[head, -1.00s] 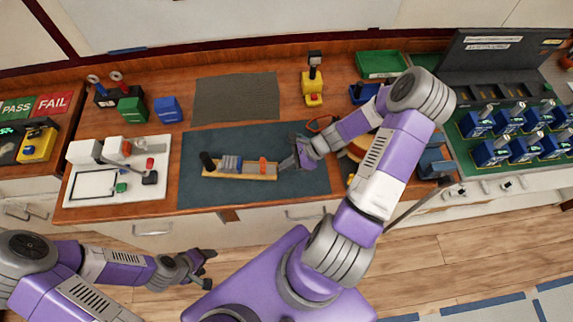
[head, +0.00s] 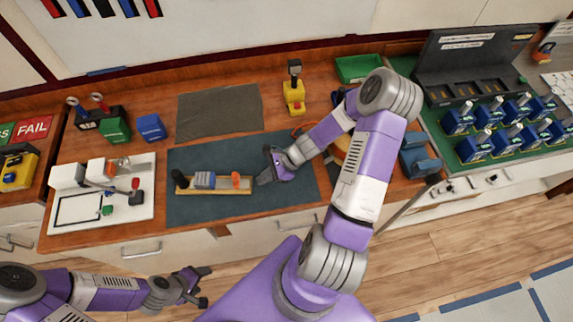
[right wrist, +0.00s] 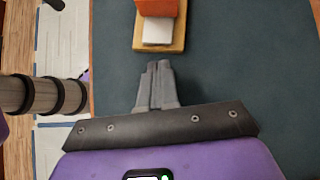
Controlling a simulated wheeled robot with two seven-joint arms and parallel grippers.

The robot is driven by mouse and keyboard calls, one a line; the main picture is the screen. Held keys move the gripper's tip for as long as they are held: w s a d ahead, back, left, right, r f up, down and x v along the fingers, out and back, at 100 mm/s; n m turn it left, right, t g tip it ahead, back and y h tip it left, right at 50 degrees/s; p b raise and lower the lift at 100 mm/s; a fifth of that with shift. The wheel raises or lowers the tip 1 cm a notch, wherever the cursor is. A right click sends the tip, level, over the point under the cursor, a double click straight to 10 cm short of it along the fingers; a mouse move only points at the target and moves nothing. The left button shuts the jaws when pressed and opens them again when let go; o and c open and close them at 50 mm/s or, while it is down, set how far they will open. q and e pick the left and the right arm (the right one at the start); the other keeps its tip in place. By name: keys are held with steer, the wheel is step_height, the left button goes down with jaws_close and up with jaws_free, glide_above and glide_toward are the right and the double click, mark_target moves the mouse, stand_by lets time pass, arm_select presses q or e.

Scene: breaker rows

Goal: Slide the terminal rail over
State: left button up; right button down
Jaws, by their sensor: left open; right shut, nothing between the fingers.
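The terminal rail (head: 226,188) is a pale wooden strip lying on the dark teal mat (head: 290,195), near the mat's left side. It carries a black part (head: 180,180) at the left, a grey ribbed block (head: 204,180) and an orange block (head: 235,180) towards the right. My right gripper (head: 265,178) is shut and empty just off the rail's right end. In the right wrist view its closed fingertips (right wrist: 158,66) point at the rail's end (right wrist: 158,47), with a small gap showing. My left gripper (head: 203,286) is open and empty, in front of the counter.
Left of the mat is a white board (head: 128,205) with small blocks. Behind are a grey mat (head: 220,108), a yellow device (head: 294,95) and a green tray (head: 358,68). Blue breaker units (head: 475,145) stand at the right. The mat's front is clear.

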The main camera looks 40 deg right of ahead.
steer(key=shift+s+d+r, duration=0.1)
steer(key=shift+s+d, duration=0.15)
steer(key=shift+d, duration=0.3)
steer(key=shift+s+d+r, duration=0.1)
steer(key=shift+s+d, duration=0.15)
steer(key=shift+d, duration=0.25)
steer(key=p+v, duration=0.1)
steer(key=v, duration=0.8)
steer(key=shift+s+r, duration=0.15)
steer(key=shift+r, duration=0.1)
